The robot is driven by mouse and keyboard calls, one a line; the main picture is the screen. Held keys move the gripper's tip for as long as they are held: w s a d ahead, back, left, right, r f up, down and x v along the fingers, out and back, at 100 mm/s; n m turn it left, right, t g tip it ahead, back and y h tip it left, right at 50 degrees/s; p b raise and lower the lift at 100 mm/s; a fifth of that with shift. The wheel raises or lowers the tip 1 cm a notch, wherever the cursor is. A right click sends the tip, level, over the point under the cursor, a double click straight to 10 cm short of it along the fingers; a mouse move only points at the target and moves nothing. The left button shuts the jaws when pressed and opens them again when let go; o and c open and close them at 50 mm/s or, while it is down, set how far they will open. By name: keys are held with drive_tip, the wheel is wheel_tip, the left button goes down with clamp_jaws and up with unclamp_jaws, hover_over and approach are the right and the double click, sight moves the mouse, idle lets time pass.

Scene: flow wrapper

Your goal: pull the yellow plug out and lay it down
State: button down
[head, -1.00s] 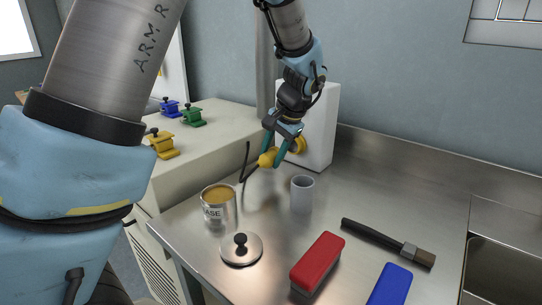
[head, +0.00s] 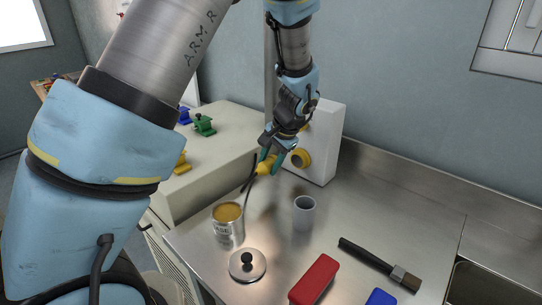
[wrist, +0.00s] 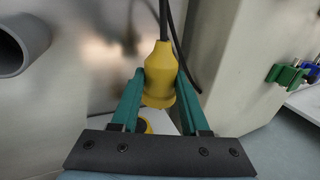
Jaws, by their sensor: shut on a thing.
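The yellow plug (head: 265,167) is held between the teal fingers of my gripper (head: 270,162). In the wrist view the plug (wrist: 160,75) sits between both fingertips (wrist: 161,84), with its black cord (wrist: 163,20) running from its far end. The yellow socket (head: 301,158) is on the face of a white box (head: 325,140). The plug is clear of the socket, to its left in the head view, and above the steel worktop (head: 350,215). Part of the socket (wrist: 147,126) shows past the plug in the wrist view; my fingers hide part of the plug in the head view.
An open can (head: 229,232), a lid (head: 247,265) and a grey cup (head: 304,214) stand below my gripper. A red block (head: 314,280), a blue block (head: 380,298) and a brush (head: 378,264) lie nearer. Bare steel lies between cup and brush.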

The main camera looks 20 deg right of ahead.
drive_tip(key=shift+f+b, duration=2.4)
drive_tip(key=shift+f, duration=0.95)
drive_tip(key=shift+c, duration=1.6)
unclamp_jaws()
drive_tip(key=shift+r, duration=0.15)
drive_tip(key=b+v, duration=0.2)
drive_tip(key=v, duration=0.8)
drive_tip(key=shift+r, duration=0.3)
drive_tip(key=shift+s, duration=0.15)
drive_tip(key=s+a+f+n+g+h, duration=0.1)
drive_tip(key=a+n, duration=0.4)
drive_tip(key=a, duration=1.1)
drive_tip(key=s+a+f+n+g+h, duration=0.1)
drive_tip(key=a+n, duration=0.5)
drive_tip(key=a, duration=0.9)
drive_tip(key=shift+s+a+f, duration=0.35)
drive_tip(key=shift+s+f, duration=0.3)
drive_tip(key=shift+s, duration=0.6)
